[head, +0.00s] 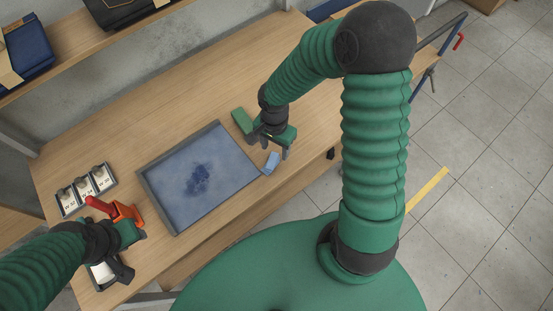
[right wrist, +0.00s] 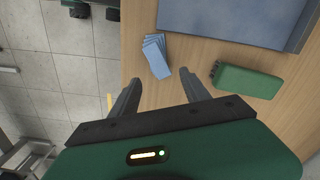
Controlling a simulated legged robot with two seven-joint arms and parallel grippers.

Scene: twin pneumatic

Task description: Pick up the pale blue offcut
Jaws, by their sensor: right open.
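The pale blue offcut (head: 271,162) lies at the right end of the blue-surfaced tray, close to the table's front edge. In the right wrist view the offcut (right wrist: 157,56) looks like a small fanned stack of pale blue strips. My right gripper (head: 275,148) is open and empty, just above and behind the offcut in the head view. In the right wrist view its two fingers (right wrist: 158,88) are spread, with the offcut ahead of the gap and apart from them. My left gripper (head: 136,252) is at the lower left by an orange tool; its jaw opening is unclear.
The tray (head: 217,216) has a raised dark rim. A green block (head: 241,119) lies beside my right gripper, also in the right wrist view (right wrist: 247,81). An orange tool with a red handle (head: 121,211) and small trays of knobs (head: 83,187) are at left. The table's back is clear.

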